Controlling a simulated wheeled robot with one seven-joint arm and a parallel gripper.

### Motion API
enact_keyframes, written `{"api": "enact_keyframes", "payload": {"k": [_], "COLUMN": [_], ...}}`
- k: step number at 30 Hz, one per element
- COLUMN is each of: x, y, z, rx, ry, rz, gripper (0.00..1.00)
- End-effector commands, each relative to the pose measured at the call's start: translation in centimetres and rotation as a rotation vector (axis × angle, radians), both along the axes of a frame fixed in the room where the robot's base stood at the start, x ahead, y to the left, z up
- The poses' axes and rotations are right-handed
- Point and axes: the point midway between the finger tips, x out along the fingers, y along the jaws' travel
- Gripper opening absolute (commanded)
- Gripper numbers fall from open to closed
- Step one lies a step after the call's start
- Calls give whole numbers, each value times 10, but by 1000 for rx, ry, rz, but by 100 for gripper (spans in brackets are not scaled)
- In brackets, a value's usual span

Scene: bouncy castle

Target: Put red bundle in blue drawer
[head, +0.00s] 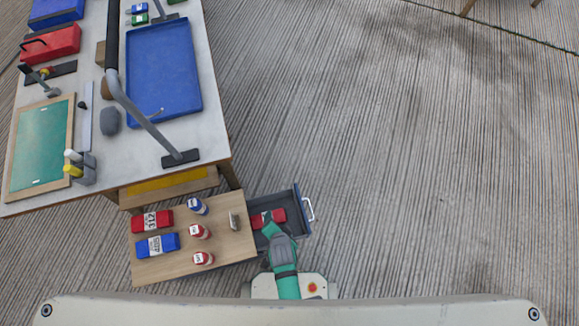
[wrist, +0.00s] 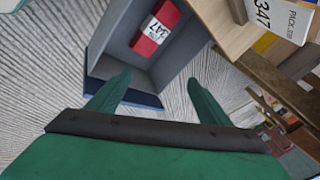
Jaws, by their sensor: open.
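The drawer is pulled open on the right of the low wooden cabinet; its blue front (head: 302,210) has a pale handle and its tray is grey. A red bundle (head: 277,215) with a white label lies inside. The wrist view shows this bundle (wrist: 150,37), with label digits 347, lying on the grey drawer floor (wrist: 115,47). My gripper (wrist: 158,77) is open and empty, its green fingers apart and clear of the bundle. In the head view my gripper (head: 268,222) is over the drawer's near part and hides some of it.
A long cluttered table (head: 200,135) stands behind. The floor to the right is clear.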

Motion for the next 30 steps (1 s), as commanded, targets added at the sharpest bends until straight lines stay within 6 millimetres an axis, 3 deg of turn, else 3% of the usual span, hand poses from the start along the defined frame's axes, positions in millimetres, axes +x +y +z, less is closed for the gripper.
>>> {"api": "enact_keyframes", "payload": {"k": [1, 8, 15, 19, 24, 30], "x": [-11, -39, -63, -71, -76, -76], "y": [-7, -25, -38, -43, -46, -46], "z": [18, 119, 251, 311, 354, 361], "rx": [-24, -198, -466, -602, -708, -727], "ry": [-58, -354, -632, -734, -799, -812], "rz": [39, 226, 356, 391, 412, 416], "gripper": [72, 72, 72, 72, 72, 72]}}
